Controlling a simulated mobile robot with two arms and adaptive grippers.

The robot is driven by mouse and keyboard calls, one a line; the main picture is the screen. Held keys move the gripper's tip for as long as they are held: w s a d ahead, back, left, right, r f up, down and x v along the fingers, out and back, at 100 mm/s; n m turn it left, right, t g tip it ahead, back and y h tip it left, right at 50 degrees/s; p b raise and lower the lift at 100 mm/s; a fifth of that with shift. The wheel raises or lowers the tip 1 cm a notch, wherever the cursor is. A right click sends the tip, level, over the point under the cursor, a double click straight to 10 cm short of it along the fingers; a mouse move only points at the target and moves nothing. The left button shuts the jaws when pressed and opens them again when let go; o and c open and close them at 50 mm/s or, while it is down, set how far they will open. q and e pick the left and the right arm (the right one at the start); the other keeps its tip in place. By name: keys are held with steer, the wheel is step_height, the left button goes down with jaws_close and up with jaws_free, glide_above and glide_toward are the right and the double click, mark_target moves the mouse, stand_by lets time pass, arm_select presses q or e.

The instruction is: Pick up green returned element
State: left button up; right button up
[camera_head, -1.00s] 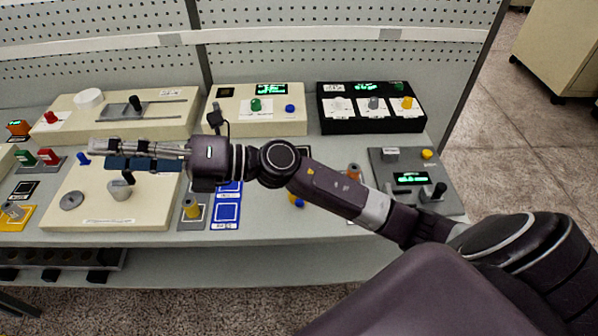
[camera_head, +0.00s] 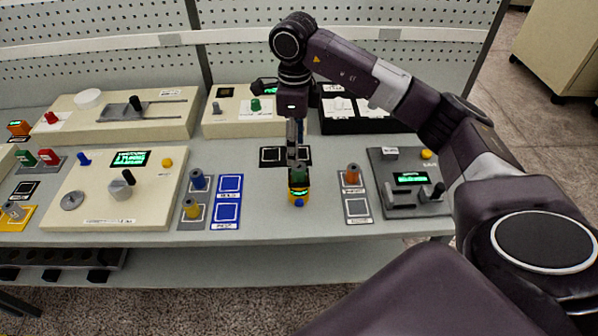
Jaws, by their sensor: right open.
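A small green element (camera_head: 298,174) stands in a round yellow-and-dark holder (camera_head: 299,190) with a lit green display and a blue button at its front. My right gripper (camera_head: 296,157) points down directly above it, with its fingers seen nearly edge-on. The gripper is open, and its tips are at or just above the top of the green element. I cannot tell whether they touch it or flank it. The gripper partly covers the element and a black marked pad (camera_head: 270,156) behind. My left gripper is not in view.
Elements on marked pads stand to the left, blue (camera_head: 198,180) and yellow (camera_head: 191,209), and to the right, an orange one (camera_head: 352,174). A grey panel with levers (camera_head: 408,170) is at the right. Cream control boxes (camera_head: 90,215) fill the left. The bench front is clear around the holder.

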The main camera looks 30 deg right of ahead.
mark_target(299, 167)
step_height(299, 167, down, 3)
steer(key=shift+r+p, duration=0.2)
steer(key=shift+p, duration=0.35)
steer(key=shift+s+d+f+p, duration=0.1)
steer(key=shift+d+f+p, duration=0.05)
steer(key=shift+f+p, duration=0.2)
step_height(299, 167, down, 3)
steer(key=shift+s+d+f+p, duration=0.1)
steer(key=shift+s+d+p, duration=0.05)
steer(key=shift+p, duration=0.85)
steer(key=shift+f, duration=0.55)
steer(key=c, duration=1.2)
